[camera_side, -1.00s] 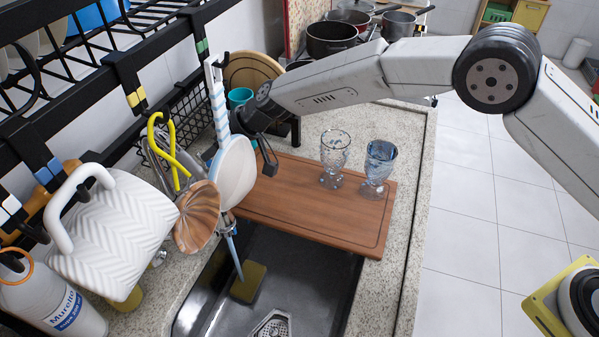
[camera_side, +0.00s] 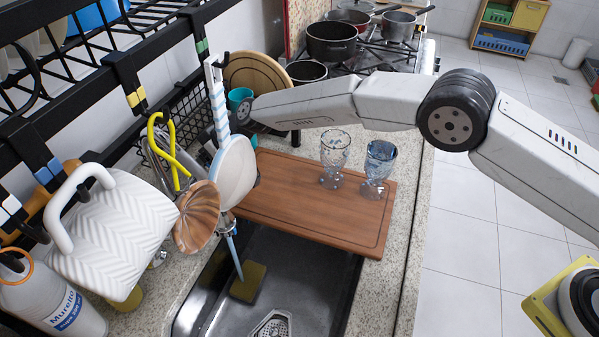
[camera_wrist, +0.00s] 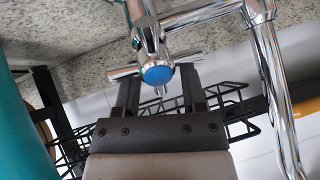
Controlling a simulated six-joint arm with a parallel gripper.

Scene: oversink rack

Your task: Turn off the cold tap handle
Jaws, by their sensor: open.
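The cold tap handle (camera_wrist: 158,74) is a chrome cross with a blue cap, at the top centre of the wrist view. My gripper (camera_wrist: 160,88) is open, its two black fingers on either side of the blue cap, close to the handle's side arms. I cannot tell whether they touch. The chrome spout (camera_wrist: 270,60) runs down the right of the wrist view. In the side view, my gripper and the handle are hidden behind hanging utensils. A thin bluish stream (camera_side: 237,258) shows below the tap, over the sink (camera_side: 290,270).
Two glasses (camera_side: 335,155) (camera_side: 379,165) stand on a wooden board (camera_side: 310,205). A teal cup (camera_wrist: 18,110) is close at the wrist view's left.

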